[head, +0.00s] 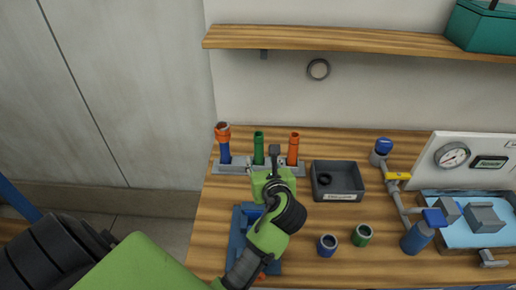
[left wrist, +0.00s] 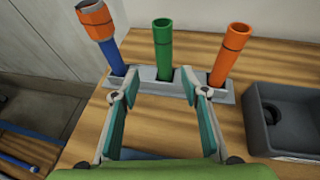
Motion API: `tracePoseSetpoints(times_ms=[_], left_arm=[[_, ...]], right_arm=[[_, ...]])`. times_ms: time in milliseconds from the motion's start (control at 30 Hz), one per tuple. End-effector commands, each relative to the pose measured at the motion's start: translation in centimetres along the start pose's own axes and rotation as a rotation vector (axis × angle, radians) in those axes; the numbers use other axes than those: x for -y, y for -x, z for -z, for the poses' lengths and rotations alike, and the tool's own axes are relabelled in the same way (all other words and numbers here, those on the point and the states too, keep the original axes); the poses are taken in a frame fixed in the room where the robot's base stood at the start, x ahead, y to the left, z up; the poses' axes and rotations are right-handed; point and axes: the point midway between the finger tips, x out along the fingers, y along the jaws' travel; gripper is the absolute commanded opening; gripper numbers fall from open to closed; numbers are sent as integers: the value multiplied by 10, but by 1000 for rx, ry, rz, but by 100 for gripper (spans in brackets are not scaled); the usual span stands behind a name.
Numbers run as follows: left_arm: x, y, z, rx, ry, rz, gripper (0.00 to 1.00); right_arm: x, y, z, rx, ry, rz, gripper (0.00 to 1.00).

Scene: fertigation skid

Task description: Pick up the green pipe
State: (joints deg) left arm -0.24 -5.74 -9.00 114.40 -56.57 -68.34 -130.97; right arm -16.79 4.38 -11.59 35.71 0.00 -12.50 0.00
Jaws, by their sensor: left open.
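The green pipe (head: 258,147) stands upright in a grey rack (head: 232,168) on the wooden bench, between a blue pipe with an orange top (head: 223,143) and an orange pipe (head: 293,149). In the left wrist view the green pipe (left wrist: 163,50) rises beyond and between my fingertips. My left gripper (head: 274,160) is open and empty, in front of the rack. In the left wrist view its two fingers (left wrist: 155,95) are spread wide, apart from the green pipe. My right gripper is in neither view.
A dark grey bin (head: 337,196) with a black ring stands right of the rack. A blue item (head: 240,215) lies under my left arm. Valves and a gauge panel (head: 460,158) stand right. A shelf (head: 340,40) hangs above.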

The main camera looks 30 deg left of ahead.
Motion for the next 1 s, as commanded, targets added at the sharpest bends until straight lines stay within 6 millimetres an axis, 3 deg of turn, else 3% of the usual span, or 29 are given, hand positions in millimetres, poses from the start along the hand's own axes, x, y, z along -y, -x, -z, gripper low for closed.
tracePoseSetpoints(times_ms=[200, 433, 733, 1000], left_arm=[[0, -38, -1, 1, -2, -2, 41], [2, -53, -4, 1, 1, -1, 41], [8, -93, -7, -1, -1, -1, 41], [8, -98, -6, 0, 0, 1, 41]], right_arm=[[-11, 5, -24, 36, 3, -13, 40], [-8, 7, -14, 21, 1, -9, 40], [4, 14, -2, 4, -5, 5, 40], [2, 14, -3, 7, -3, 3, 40]])
